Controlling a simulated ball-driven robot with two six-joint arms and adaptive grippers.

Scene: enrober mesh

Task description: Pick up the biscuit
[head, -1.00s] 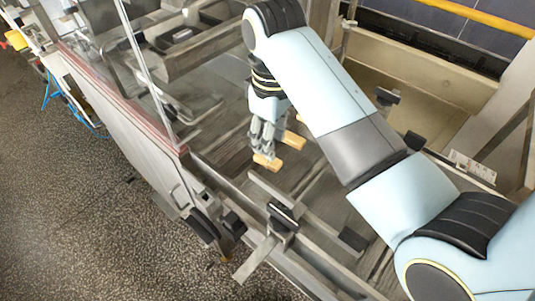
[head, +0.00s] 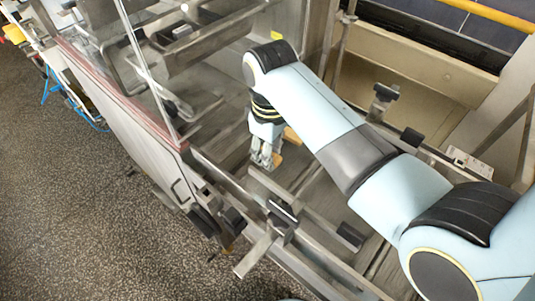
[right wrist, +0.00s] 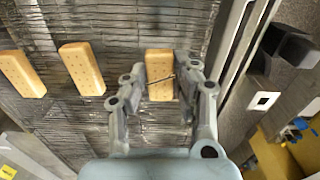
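My right gripper (right wrist: 163,88) points down at the mesh belt. Its two fingers stand apart, one on each side of a tan, oblong biscuit (right wrist: 160,62) in the right wrist view. The biscuit lies flat on the belt, and its near end is partly hidden between the fingers. I cannot tell whether the pads touch it. Two more biscuits lie to the left, a middle one (right wrist: 83,68) and a far-left one (right wrist: 22,73). In the head view my right gripper (head: 264,160) is low at the belt, with a biscuit (head: 277,159) beside its fingertips. My left gripper is not in view.
The grey mesh belt (right wrist: 98,125) runs under the biscuits. Metal rails (head: 330,222) and black clamp knobs (head: 283,210) stand close around the gripper. A clear panel and steel housing (head: 190,55) are at the upper left.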

